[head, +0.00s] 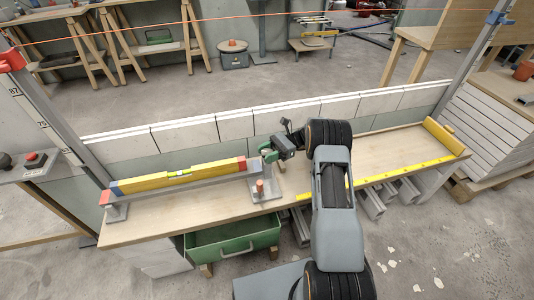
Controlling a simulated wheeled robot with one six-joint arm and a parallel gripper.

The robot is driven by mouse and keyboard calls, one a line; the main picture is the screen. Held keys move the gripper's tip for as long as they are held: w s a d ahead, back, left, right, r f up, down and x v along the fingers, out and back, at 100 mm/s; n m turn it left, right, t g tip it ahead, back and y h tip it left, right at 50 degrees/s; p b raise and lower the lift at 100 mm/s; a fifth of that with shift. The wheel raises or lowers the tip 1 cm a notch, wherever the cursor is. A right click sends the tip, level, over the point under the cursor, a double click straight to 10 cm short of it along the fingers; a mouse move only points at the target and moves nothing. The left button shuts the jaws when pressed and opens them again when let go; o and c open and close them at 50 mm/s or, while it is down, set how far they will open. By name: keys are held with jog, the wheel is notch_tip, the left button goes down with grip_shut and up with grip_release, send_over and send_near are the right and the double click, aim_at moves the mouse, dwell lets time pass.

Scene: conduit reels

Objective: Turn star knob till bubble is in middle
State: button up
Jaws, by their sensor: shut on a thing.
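A yellow spirit level (147,183) with a blue left end and a red right end lies along a grey metal bar on the wooden bench. A green star knob (267,147) stands at the right end of the bar, partly hidden by my gripper. My gripper (271,151) reaches in from the right and is shut on this knob. A metal plate with a small copper-coloured knob (260,186) sits just below, apart from the gripper.
The wooden bench (150,228) has a yellow rule (401,170) along its front right and a yellow piece (443,138) at its right end. A pale block wall (210,133) runs behind. A green drawer (232,241) stands open below the bench.

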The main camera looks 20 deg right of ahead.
dwell(0.3)
jog(key=o, duration=0.9)
jog(key=shift+o, duration=0.2)
jog(key=shift+d, duration=0.1)
